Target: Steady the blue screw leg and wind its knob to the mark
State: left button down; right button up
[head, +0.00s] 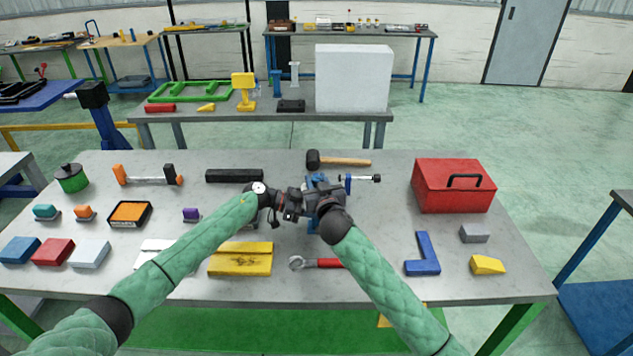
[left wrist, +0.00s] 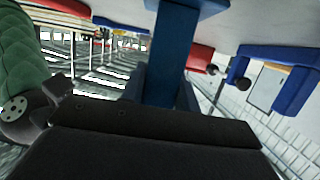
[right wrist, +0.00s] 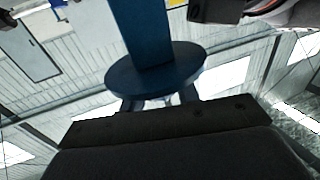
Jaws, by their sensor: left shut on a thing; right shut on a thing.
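The blue screw leg (head: 316,181) stands near the middle of the grey table, mostly covered by my grippers in the head view. In the left wrist view its blue post (left wrist: 170,60) runs down to my left gripper (head: 303,203), which is shut on it. In the right wrist view a round dark-blue knob (right wrist: 155,70) sits on the post. My right gripper (head: 326,200) is shut at this knob, with its black fingers at the lower edge of that view. I cannot make out the mark.
A red toolbox (head: 453,190) stands to the right.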

jog(key=shift+f, duration=0.25)
jog(key=o, duration=1)
jog(key=shift+d, duration=0.1)
jog(key=shift+c, duration=0.2)
jog(key=shift+r, duration=0.1)
jog(key=shift+s, duration=0.15)
jog(key=v, duration=1.1)
jog(key=shift+s, duration=0.35)
jog(key=shift+d, duration=0.1)
